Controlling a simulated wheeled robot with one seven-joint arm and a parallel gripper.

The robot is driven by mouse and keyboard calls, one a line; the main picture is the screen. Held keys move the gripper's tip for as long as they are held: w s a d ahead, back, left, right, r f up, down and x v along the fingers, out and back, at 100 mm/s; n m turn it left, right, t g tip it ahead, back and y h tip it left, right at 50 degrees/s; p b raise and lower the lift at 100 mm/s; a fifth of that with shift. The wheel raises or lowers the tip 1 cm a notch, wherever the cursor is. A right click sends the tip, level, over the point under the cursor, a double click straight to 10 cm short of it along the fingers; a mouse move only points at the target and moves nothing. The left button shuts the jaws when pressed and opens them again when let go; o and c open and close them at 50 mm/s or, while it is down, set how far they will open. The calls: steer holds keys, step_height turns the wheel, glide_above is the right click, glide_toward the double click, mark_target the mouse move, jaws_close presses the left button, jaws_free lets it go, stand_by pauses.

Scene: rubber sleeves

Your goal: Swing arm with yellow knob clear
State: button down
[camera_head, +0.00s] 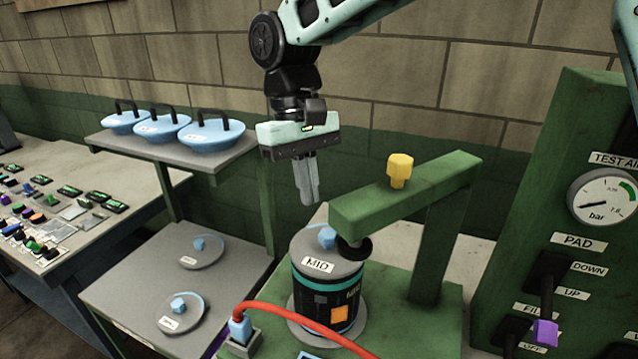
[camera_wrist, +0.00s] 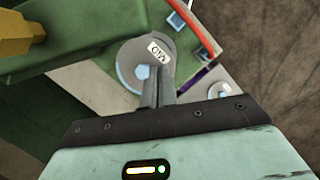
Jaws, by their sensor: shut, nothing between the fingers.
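The green swing arm (camera_head: 410,193) reaches from a green post on the right to over the top of the canister labelled MID (camera_head: 328,285). A dark round pad under its free end sits at the canister's lid edge. The yellow knob (camera_head: 399,171) stands upright on top of the arm, and it also shows in the wrist view (camera_wrist: 18,32) at the top left. My gripper (camera_head: 308,200) is shut and empty, pointing down, to the left of the arm's free end and apart from the knob. In the wrist view the gripper fingers (camera_wrist: 157,98) partly cover the canister's lid.
A red hose (camera_head: 300,312) with a blue connector runs in front of the canister. A two-level shelf at left holds blue handled lids (camera_head: 211,136) above and grey discs (camera_head: 201,252) below. A green panel with a gauge (camera_head: 603,196) and purple-tipped lever (camera_head: 546,331) stands right.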

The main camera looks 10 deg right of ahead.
steer(key=shift+s+d+r+p, duration=0.1)
steer(key=shift+s+d+p, duration=0.2)
steer(key=shift+s, duration=0.45)
steer(key=shift+s+d+r+p, duration=0.15)
steer(key=shift+s+d, duration=0.2)
steer(key=shift+s, duration=0.35)
steer(key=shift+s+f, duration=0.1)
steer(key=shift+s, duration=0.05)
